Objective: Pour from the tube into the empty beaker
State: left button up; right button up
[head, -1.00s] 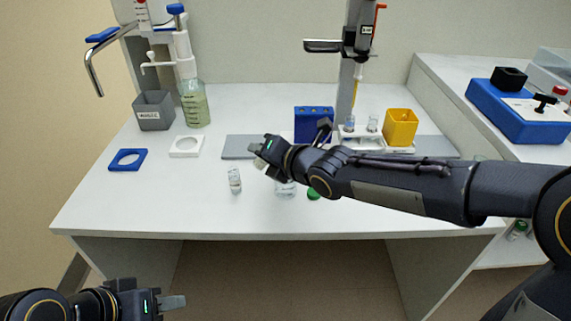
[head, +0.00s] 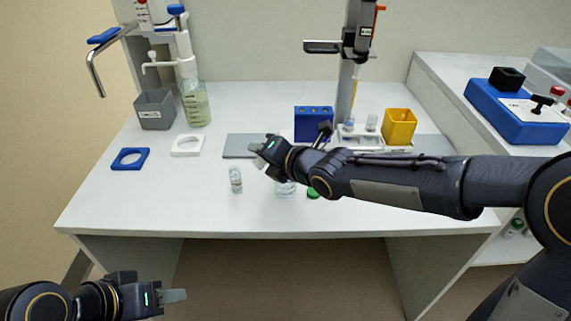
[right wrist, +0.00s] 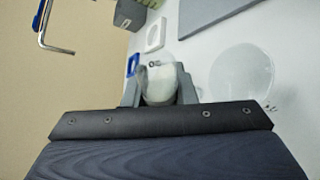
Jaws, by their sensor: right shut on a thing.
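My right gripper (head: 259,160) reaches in from the right, above the front middle of the bench. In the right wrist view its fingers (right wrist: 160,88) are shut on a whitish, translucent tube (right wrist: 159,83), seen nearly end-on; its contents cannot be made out. A clear glass beaker (head: 285,189) stands on the bench just below and right of this gripper, partly hidden by the arm. It shows as a clear round shape in the right wrist view (right wrist: 242,73). My left gripper (head: 172,297) is low at the left, in front of the bench and apart from everything; its finger gap is not clear.
A small clear vial (head: 235,179) stands left of the beaker, and a green cap (head: 313,193) lies right of it. Behind are a grey mat (head: 240,146), blue rack (head: 313,122), white tube rack (head: 358,138) and yellow bin (head: 399,127). The front left bench is clear.

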jog(key=shift+a+f+m+y+p, duration=0.1)
jog(key=shift+f+m+y+p, duration=0.4)
jog(key=shift+p, duration=1.25)
dwell(0.9)
jog(key=shift+s+r+m+y+p, duration=0.1)
jog(key=shift+r+m+y+p, duration=0.4)
jog(key=shift+p, duration=1.6)
dwell(0.8)
jog(key=shift+r+m, duration=0.25)
jog(key=shift+m, duration=0.35)
dwell(1.4)
